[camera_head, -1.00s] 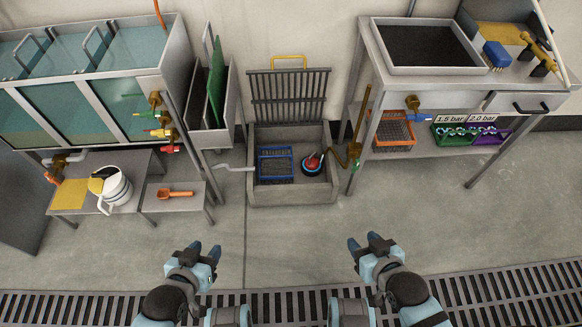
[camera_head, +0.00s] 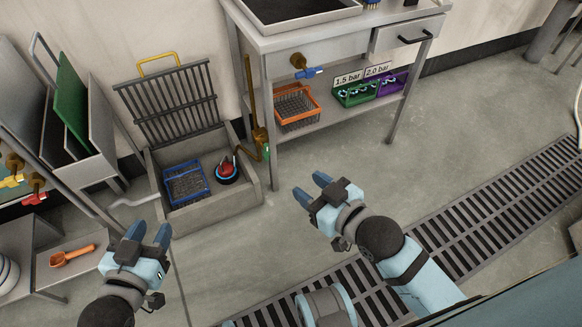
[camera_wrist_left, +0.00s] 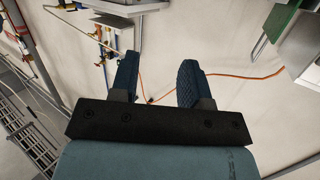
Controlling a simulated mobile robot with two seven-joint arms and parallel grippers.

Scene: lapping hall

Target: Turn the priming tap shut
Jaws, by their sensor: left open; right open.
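Several taps are in view, and no label shows which is the priming tap. A brass tap with a green handle (camera_head: 266,151) is on the upright brass pipe (camera_head: 251,97) beside the sump. A brass tap with a blue handle (camera_head: 309,72) is under the front of the right table. Taps with yellow (camera_head: 12,181) and red handles (camera_head: 34,199) are at the left edge. My left gripper (camera_head: 148,233) is open and empty in front of the sump's left side. My right gripper (camera_head: 312,189) is open and empty, right of the sump and apart from the taps.
The grey sump (camera_head: 216,209) holds a blue basket (camera_head: 185,182) and a red and black round item (camera_head: 226,170), with a raised grate (camera_head: 168,103) behind. An orange basket (camera_head: 297,106) and green and purple crates stand on the right table's shelf. An orange scoop (camera_head: 72,256) lies lower left. Floor ahead is clear.

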